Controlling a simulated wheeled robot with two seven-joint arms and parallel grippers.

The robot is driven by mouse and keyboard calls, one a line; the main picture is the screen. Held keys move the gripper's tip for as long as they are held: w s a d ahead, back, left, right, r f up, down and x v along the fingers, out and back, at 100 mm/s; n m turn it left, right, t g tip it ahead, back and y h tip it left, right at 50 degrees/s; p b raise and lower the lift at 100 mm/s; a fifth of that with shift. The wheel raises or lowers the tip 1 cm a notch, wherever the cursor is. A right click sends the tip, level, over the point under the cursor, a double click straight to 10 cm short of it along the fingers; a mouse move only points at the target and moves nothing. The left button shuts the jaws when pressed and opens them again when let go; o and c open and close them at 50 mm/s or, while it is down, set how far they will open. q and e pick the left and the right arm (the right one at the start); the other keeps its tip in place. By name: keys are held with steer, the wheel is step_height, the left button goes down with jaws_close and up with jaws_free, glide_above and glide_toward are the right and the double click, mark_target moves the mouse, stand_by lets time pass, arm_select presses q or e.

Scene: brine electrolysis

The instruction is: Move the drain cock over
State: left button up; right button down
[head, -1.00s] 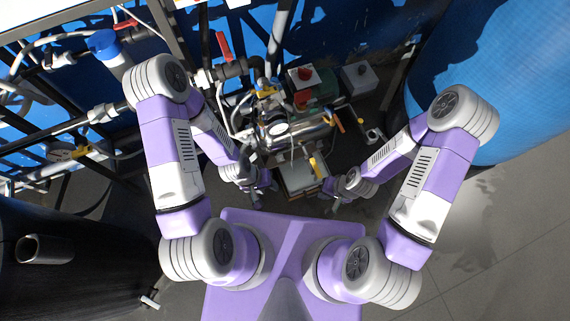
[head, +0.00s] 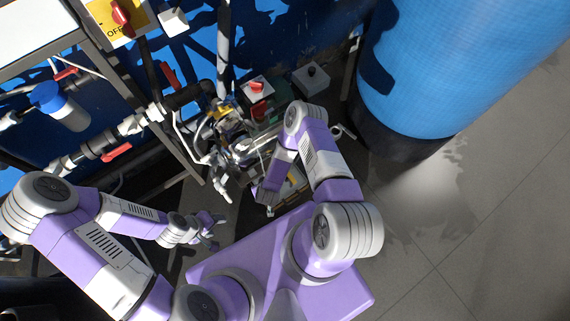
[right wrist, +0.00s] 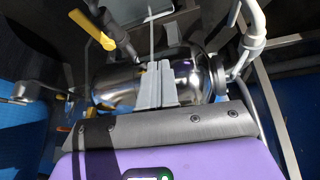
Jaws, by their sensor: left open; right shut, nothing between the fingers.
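A valve with a yellow lever handle (right wrist: 92,30) on a dark pipe shows at the upper left of the right wrist view. It may be the drain cock; no label tells. My right gripper (right wrist: 156,84) is shut and empty, in front of a shiny metal cylinder (right wrist: 118,80), with the yellow lever up and to its left. Whether the fingers touch the cylinder I cannot tell. In the head view my right forearm hides most of that area. My left gripper (head: 212,230) is open and empty, low and left of the pipework, apart from everything.
Pipes and a red-handled valve (head: 117,152) run along a dark frame at the left. A grey box with a red knob (head: 257,88) and another switch box (head: 311,77) stand behind the machinery. A big blue tank (head: 450,70) stands at the right. The floor (head: 480,230) at right is clear.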

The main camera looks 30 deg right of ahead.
steer(key=d+f+h+b, duration=0.4)
steer(key=d+f, duration=0.6)
steer(key=f, duration=0.3)
steer(key=shift+w+d+f+n+b, duration=0.15)
steer(key=shift+d+n+b, duration=0.15)
steer(key=shift+n+b, duration=0.15)
steer(key=shift+d, duration=0.15)
